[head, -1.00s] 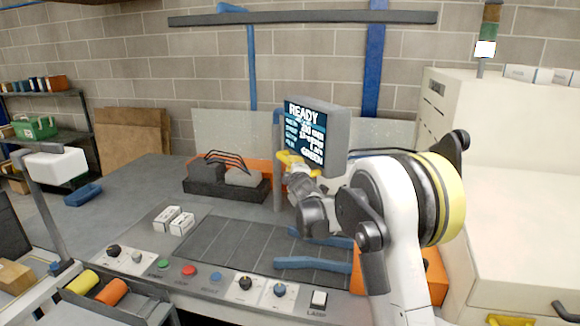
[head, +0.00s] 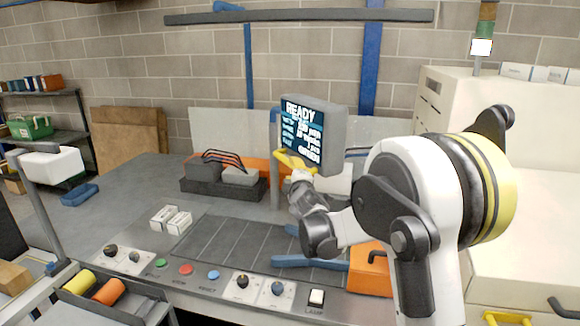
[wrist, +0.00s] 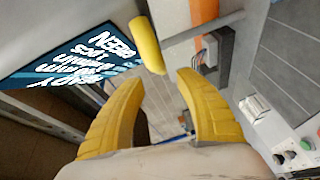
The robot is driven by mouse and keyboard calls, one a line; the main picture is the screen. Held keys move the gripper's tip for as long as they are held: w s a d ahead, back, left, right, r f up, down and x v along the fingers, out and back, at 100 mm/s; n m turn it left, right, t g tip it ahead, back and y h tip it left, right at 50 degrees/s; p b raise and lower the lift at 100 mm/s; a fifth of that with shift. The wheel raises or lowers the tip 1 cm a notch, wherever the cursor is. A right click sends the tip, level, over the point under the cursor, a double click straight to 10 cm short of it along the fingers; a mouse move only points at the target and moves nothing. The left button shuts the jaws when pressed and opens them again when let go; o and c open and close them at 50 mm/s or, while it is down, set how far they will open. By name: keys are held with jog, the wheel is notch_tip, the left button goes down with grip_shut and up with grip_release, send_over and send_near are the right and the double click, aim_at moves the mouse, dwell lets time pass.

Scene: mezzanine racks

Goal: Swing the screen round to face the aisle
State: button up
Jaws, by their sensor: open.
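The screen (head: 303,132) is a grey box on a post (head: 275,180), its lit face reading READY and turned toward the left front. In the wrist view its face (wrist: 70,65) fills the upper left. A yellow handle (wrist: 148,44) shows by the screen's lower edge. My gripper (head: 291,162) is just below the screen in the head view. In the wrist view my gripper (wrist: 160,80) is open, its two yellow fingers apart and nothing held between them. The handle lies just beyond the fingertips; I cannot tell whether they touch. In the head view the handle is hard to separate from the fingers.
White boxes (head: 170,219), a dark block with cables (head: 222,180) and an orange box (head: 369,272) stand on the bench. A large cream cabinet (head: 520,140) closes off the right side.

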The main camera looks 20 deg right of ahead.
aim_at(318, 171)
jog(key=s, duration=0.4)
jog(key=shift+s+a+r, duration=0.15)
jog(key=shift+s+a, duration=0.15)
jog(key=shift+a, duration=0.05)
jog(key=c, duration=0.5)
jog(key=s+f+h, duration=0.1)
jog(key=s+a+f+g+h, duration=0.1)
jog(key=s, duration=0.1)
jog(key=s+a+f, duration=0.1)
jog(key=shift+s+a+f+m+h, duration=0.1)
jog(key=shift+s+f+m+h, duration=0.05)
jog(key=shift+s+m+h, duration=0.2)
grip_shut()
jog(key=s+r+m+h, duration=0.2)
jog(key=s+h, duration=0.2)
jog(key=s, duration=0.1)
jog(key=shift+s+d+b+x, duration=0.3)
jog(key=shift+d+x, duration=0.15)
jog(key=shift+x, duration=1.65)
jog(key=shift+s+d+b+x, duration=0.25)
jog(key=shift+d+x, duration=0.2)
jog(key=shift+x, duration=1.7)
jog(key=shift+s+d+b+x, duration=0.2)
jog(key=shift+d+b+x, duration=0.15)
jog(key=shift+x, duration=1.75)
